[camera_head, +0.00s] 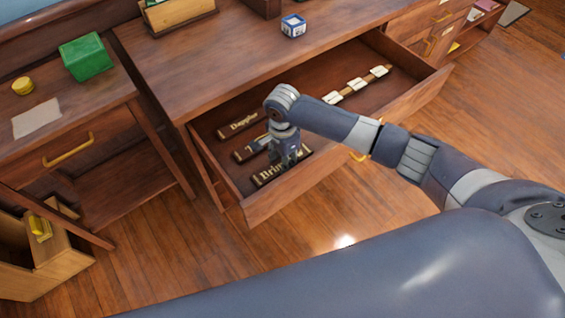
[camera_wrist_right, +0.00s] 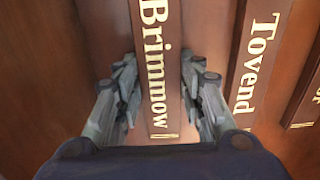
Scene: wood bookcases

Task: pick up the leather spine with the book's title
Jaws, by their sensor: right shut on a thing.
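A brown leather spine lettered "Brimmow" (camera_wrist_right: 157,45) lies in the open drawer; in the head view its near end shows as "Brim" (camera_head: 268,174). My right gripper (camera_wrist_right: 159,85) is shut on it, one finger at each long side. In the head view the right gripper (camera_head: 291,157) points down into the drawer and hides part of the spine. A second spine, "Tovend" (camera_wrist_right: 255,65), lies beside it, partly hidden by my arm in the head view. A third spine, "Dapple" (camera_head: 238,125), lies further back. My left gripper is out of view.
The open drawer (camera_head: 340,178) has raised walls around the spines. On the desk above stands a blue and white box (camera_head: 293,26). A green box (camera_head: 85,57) stands on the left table.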

